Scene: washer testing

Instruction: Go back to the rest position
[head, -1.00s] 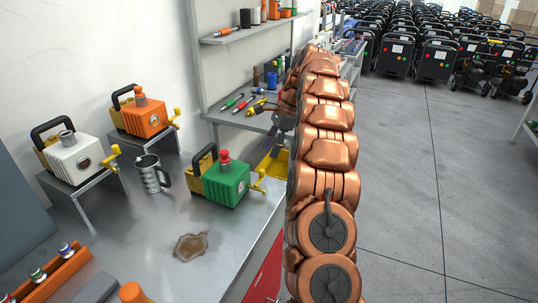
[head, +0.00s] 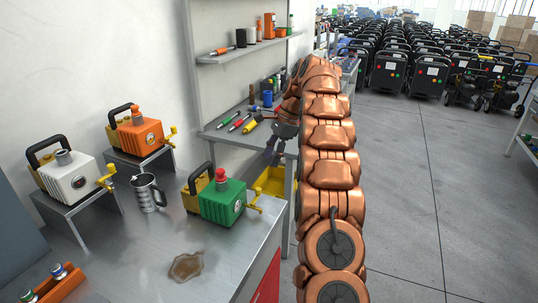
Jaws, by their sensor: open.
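My copper-coloured arm stretches forward along the right side of the workbench in the head view. My gripper (head: 275,150) is at its far end, near the edge of the small tool table and above a yellow bin (head: 270,180). It is open, and I see nothing held in it. The arm hides part of the area behind it.
The metal workbench (head: 225,262) holds a green pump (head: 223,200), a white pump (head: 70,178), an orange pump (head: 140,135), a metal mug (head: 147,192) and a brown stain (head: 186,266). A tool table (head: 222,137) stands behind. The floor (head: 410,200) at right is clear.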

